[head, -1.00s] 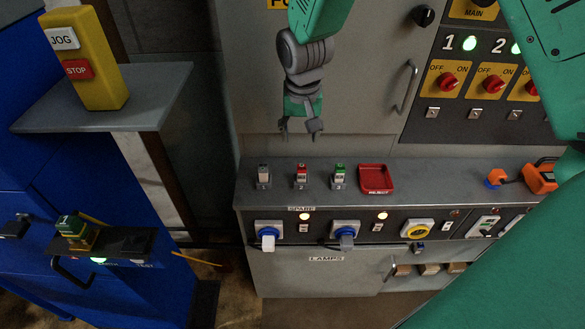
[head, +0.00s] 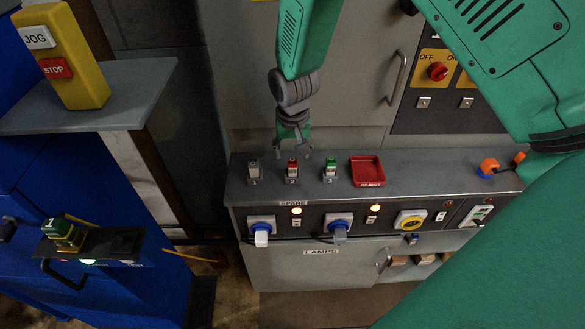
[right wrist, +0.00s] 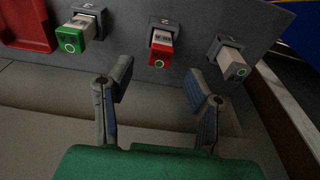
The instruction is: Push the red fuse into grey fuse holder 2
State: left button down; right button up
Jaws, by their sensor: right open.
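The red fuse (head: 292,164) stands in grey fuse holder 2 (head: 292,179), the middle one of three on the shelf. The right wrist view shows the red fuse (right wrist: 161,47) with its red cap and part of its pale body outside the grey holder (right wrist: 167,25). How deep it sits I cannot tell. My right gripper (head: 293,149) is open and empty, just behind and above the red fuse in the head view. In the right wrist view its fingers (right wrist: 160,86) are spread apart, with the red fuse beyond the gap, apparently untouched. My left gripper is not in view.
A green fuse (head: 331,162) in holder 3 and a pale grey fuse (head: 253,165) in holder 1 flank it closely. A red reject tray (head: 367,170) lies to the right. Blue-ringed sockets (head: 338,222) with plugs are on the front panel below. The cabinet door (head: 335,100) rises behind.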

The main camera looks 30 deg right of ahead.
aim_at(291, 162)
jog(key=shift+d, duration=0.15)
jog(key=shift+a+f, duration=0.3)
jog(key=shift+f, duration=0.15)
jog(key=f, duration=0.3)
jog(key=shift+w+a+f, duration=0.15)
jog(key=shift+a, duration=0.05)
jog(key=shift+d+f, duration=0.15)
jog(key=shift+f, duration=0.15)
jog(key=shift+d+f, duration=0.2)
jog(key=shift+d, duration=0.45)
jog(key=shift+a, duration=0.25)
grip_shut()
jog(key=shift+a+r, duration=0.15)
jog(key=shift+a, duration=0.1)
